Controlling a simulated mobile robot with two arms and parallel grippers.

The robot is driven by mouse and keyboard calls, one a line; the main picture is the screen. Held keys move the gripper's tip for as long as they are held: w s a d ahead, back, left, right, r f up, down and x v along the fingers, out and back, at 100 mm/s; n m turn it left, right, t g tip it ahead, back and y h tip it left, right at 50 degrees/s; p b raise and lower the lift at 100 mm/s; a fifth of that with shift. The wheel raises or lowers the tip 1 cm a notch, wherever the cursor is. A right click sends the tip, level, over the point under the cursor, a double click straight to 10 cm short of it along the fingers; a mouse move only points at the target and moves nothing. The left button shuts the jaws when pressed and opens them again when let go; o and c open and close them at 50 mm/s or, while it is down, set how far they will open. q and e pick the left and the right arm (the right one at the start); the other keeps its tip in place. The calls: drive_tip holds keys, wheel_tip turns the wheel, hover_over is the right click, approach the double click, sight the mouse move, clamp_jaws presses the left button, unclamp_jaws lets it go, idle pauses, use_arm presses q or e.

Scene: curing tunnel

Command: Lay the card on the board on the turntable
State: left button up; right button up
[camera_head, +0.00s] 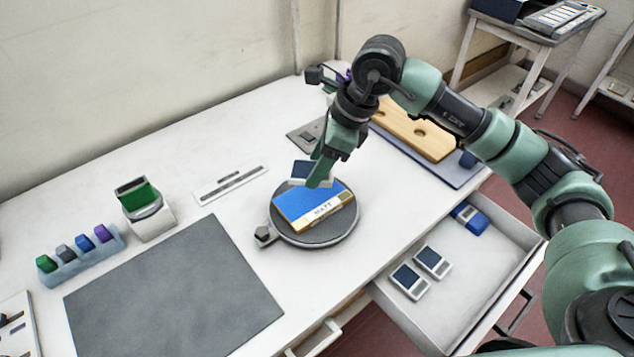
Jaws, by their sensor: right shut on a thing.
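The turntable (346,231) is a dark round disc on the white table. A blue board (308,203) with a pale edge strip marked "MATT" lies on it. My right gripper (320,176) is over the far part of the board, pointing down. It is shut on a card (300,168), dark blue with a pale border, whose visible part shows left of the fingers at the board's far edge. The fingers hide part of the card, and I cannot tell whether it touches the board. My left gripper is out of view.
An open drawer (465,289) at the front right holds two pale-framed cards (432,261) and a blue item (469,217). A grey mat (173,293), a green-faced stand (150,215) and a rack of coloured knobs (84,257) are at left. A wooden block (420,133) lies behind at right.

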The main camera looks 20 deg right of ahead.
sight(311, 197)
wheel_tip(311, 197, down, 7)
drive_tip(key=shift+r+p, duration=0.15)
drive_tip(key=shift+p, duration=0.3)
drive_tip(key=shift+f, duration=0.2)
drive_tip(key=o, duration=1.4)
drive_tip(key=shift+c, duration=0.2)
drive_tip(key=shift+r, duration=0.1)
